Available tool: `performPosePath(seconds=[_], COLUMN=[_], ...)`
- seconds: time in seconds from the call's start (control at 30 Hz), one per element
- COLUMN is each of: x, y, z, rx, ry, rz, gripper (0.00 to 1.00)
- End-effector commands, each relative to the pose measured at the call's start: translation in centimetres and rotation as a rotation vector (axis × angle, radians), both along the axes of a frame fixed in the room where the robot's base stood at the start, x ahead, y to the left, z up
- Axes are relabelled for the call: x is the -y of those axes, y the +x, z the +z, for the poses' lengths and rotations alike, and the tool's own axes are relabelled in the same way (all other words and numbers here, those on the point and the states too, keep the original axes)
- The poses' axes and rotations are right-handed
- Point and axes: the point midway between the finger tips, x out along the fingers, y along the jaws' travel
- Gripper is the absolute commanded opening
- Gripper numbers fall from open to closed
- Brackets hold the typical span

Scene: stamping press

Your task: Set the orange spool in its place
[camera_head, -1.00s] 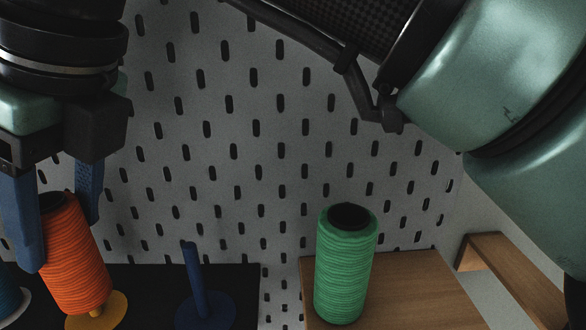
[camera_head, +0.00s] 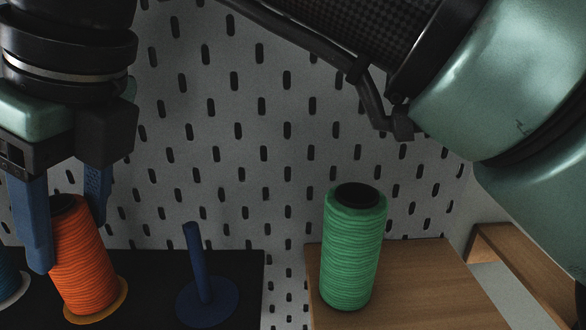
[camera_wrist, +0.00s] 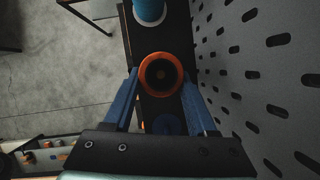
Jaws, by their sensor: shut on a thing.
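The orange spool (camera_head: 83,262) stands slightly tilted in the picture, low over a yellow-orange round base (camera_head: 100,310) on the black board. The spool's lower end appears to meet that base; the base's peg is hidden. My gripper (camera_head: 68,235) has its blue fingers on both sides of the spool's upper part and is shut on it. In the wrist view the spool (camera_wrist: 161,73) shows end-on between the fingertips, with a dark hole in its middle.
An empty blue peg on a round base (camera_head: 205,290) stands right of the spool. A green spool (camera_head: 352,250) stands on a wooden surface (camera_head: 430,280). A blue spool (camera_wrist: 149,10) is on the other side. A perforated grey panel (camera_head: 280,130) rises behind.

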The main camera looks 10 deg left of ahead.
Motion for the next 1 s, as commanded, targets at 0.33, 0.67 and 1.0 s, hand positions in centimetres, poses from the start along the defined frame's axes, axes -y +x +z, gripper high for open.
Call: performPosePath(seconds=[0.33, 0.67, 1.0], x=[0.0, 0.1, 2.1], y=[0.0, 0.0, 0.1], z=[0.0, 0.4, 5.8], rx=[0.0, 0.0, 0.001], ry=[0.0, -0.001, 0.0], rz=[0.0, -0.001, -0.003], gripper=[0.92, 0.92, 0.92])
